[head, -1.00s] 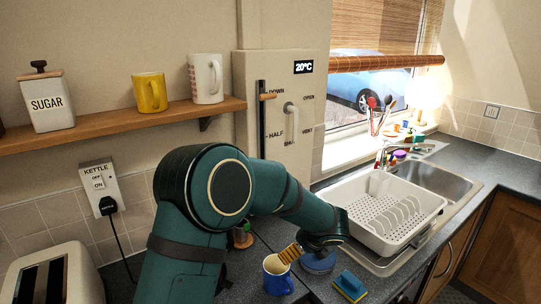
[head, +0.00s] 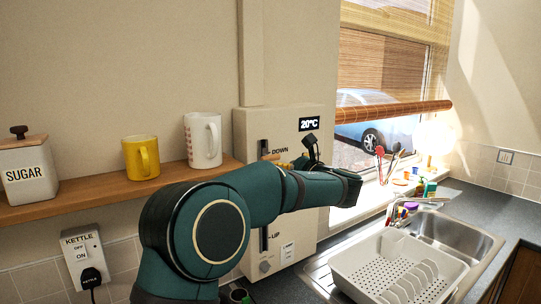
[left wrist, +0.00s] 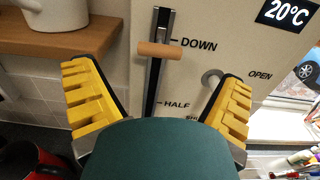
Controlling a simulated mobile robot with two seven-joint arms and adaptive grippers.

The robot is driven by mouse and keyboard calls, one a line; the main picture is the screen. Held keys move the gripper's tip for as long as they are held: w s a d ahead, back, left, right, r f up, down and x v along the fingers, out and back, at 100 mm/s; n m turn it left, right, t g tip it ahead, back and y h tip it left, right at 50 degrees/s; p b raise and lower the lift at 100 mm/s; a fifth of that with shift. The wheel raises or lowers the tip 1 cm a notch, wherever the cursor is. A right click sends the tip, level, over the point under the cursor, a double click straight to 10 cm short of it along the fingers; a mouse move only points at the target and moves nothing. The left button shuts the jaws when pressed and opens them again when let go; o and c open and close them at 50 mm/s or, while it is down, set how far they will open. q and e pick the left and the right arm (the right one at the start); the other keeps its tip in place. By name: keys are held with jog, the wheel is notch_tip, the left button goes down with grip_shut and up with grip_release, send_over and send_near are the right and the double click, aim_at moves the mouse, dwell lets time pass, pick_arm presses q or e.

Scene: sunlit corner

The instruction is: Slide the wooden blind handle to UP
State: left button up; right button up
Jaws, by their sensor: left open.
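The wooden blind handle (left wrist: 160,49) is a short horizontal peg on a dark vertical slot (left wrist: 153,80). It sits just below the level of the DOWN label, above HALF. In the head view the handle (head: 267,157) shows beside DOWN, partly crowded by my gripper; the UP label (head: 274,234) is at the slot's lower end. My left gripper (left wrist: 156,82) is open and empty. Its yellow-padded fingers stand either side of the slot in the wrist view, with the handle between and beyond them. In the head view the gripper (head: 292,155) is at the panel, partly hidden by my arm.
The blind (head: 390,75) covers the window's upper part. A shelf (head: 110,192) with a yellow mug (head: 141,157) and white mug (head: 203,140) is left of the panel. A dish rack (head: 395,270) stands lower right.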

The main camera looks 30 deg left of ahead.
aim_at(272, 157)
pick_arm(q)
jog(key=p+x, duration=0.1)
jog(key=x, duration=0.6)
jog(key=shift+w+a, duration=0.25)
jog(key=c, duration=1.3)
